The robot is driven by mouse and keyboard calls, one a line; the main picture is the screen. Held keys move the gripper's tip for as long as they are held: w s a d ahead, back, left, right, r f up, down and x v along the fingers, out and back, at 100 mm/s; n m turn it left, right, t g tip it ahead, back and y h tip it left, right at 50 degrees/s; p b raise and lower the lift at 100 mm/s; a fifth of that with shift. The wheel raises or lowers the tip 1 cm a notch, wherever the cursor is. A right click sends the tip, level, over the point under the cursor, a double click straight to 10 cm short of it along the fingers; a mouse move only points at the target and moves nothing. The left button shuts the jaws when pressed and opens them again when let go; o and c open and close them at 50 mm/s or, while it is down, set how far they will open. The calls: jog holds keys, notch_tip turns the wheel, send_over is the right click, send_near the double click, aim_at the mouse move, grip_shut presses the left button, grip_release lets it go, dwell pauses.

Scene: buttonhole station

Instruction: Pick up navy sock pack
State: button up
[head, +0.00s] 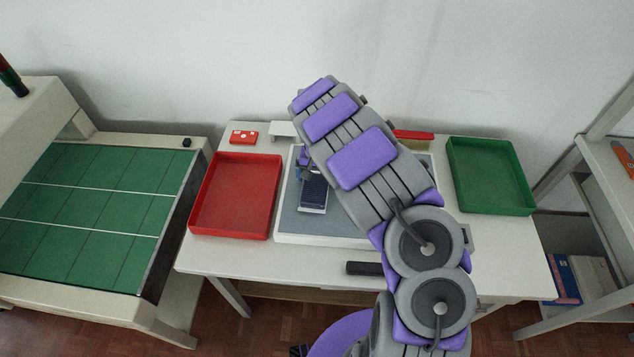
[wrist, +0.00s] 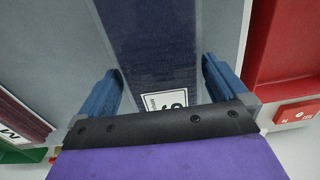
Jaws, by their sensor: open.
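The navy sock pack (head: 312,195) lies flat on the grey pad of the work table, partly hidden by my arm in the head view. In the wrist view the navy sock pack (wrist: 155,45) runs up between my two blue fingers, with a white label marked "S" at its near end. My gripper (wrist: 160,70) is open, with one finger on each side of the pack and a visible gap on both sides. In the head view my gripper (head: 304,167) is over the pack's far end. I cannot tell its exact height above the pad.
A maroon pack (wrist: 22,118) with an "M" label lies to the left in the wrist view. A red tray (head: 235,236) stands left of the pad (head: 300,222), a green tray (head: 500,209) right. A small red box (head: 243,137) sits behind the red tray.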

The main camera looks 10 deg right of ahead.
aim_at(316, 178)
jog(key=shift+a+f, duration=0.15)
jog(key=shift+f, duration=0.3)
jog(key=shift+a, duration=0.25)
jog(key=shift+d, duration=0.25)
jog(key=c, duration=0.8)
jog(key=shift+a+r, duration=0.1)
jog(key=shift+r+p, duration=0.55)
jog(key=shift+r, duration=1.05)
jog(key=shift+s+r, duration=0.25)
jog(key=s, duration=0.5)
jog(key=s+d+p, duration=0.1)
jog(key=s, duration=0.4)
jog(key=s+r+p, duration=0.1)
jog(key=s, duration=0.4)
jog(key=shift+s+d+r, duration=0.1)
jog(key=shift+s+d, duration=0.05)
jog(key=shift+d, duration=0.25)
